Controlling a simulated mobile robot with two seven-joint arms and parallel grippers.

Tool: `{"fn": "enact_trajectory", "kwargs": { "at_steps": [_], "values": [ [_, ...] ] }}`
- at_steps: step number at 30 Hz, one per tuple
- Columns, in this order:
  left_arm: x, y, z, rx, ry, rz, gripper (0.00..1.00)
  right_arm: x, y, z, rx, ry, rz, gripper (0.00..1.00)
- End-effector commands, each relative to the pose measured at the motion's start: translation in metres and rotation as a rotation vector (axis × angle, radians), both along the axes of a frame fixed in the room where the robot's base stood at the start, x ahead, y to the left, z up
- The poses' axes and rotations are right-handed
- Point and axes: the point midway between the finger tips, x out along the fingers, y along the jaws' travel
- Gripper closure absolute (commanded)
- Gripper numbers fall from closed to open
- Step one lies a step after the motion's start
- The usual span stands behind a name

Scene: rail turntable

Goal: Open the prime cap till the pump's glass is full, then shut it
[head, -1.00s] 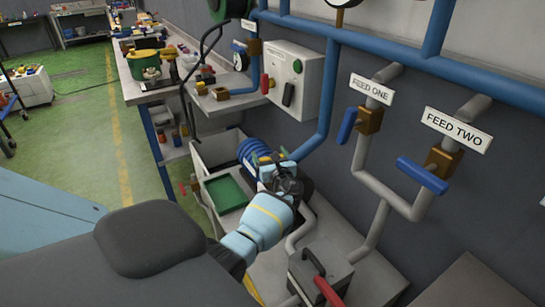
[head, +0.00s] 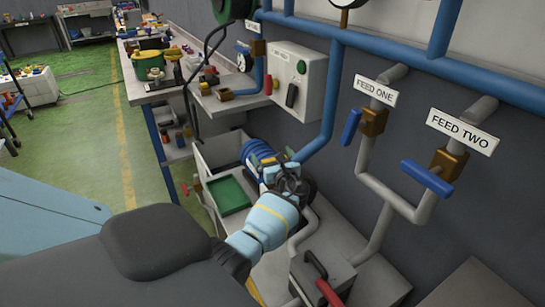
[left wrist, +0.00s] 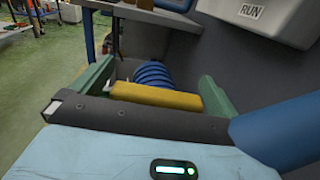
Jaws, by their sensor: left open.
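The pump (head: 258,152) is a blue ribbed body low against the wall, beside a blue pipe. My left gripper (head: 285,172) is at the pump's near end and covers part of it in the head view. In the left wrist view, the gripper's two greenish fingers (left wrist: 152,88) stand wide apart. A yellow bar (left wrist: 155,97) shows between them, with the ribbed blue pump (left wrist: 155,73) behind it. I cannot tell whether this bar is the prime cap or whether the fingers touch it. I cannot make out the pump's glass. My right gripper is not in view.
A green tray (head: 228,195) lies left of the pump. A grey box (head: 318,272) with a red lever is in front. Blue-handled valves labelled FEED ONE (head: 374,122) and FEED TWO (head: 449,164) are at right. A switch box (head: 302,80) hangs above the pump.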

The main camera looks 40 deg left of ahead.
Motion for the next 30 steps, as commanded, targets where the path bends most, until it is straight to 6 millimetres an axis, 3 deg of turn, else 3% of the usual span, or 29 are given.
{"fn": "enact_trajectory", "kwargs": {
  "at_steps": [5,18,30],
  "values": [
    [-0.004,-0.01,0.0,0.0,0.0,-0.002,0.0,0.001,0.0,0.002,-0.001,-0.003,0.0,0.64],
    [-0.031,-0.064,0.001,0.0,-0.001,-0.001,0.0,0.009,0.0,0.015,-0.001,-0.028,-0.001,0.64],
    [-0.034,-0.07,0.0,0.0,0.001,0.0,0.0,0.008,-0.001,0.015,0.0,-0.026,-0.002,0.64]
  ]
}}
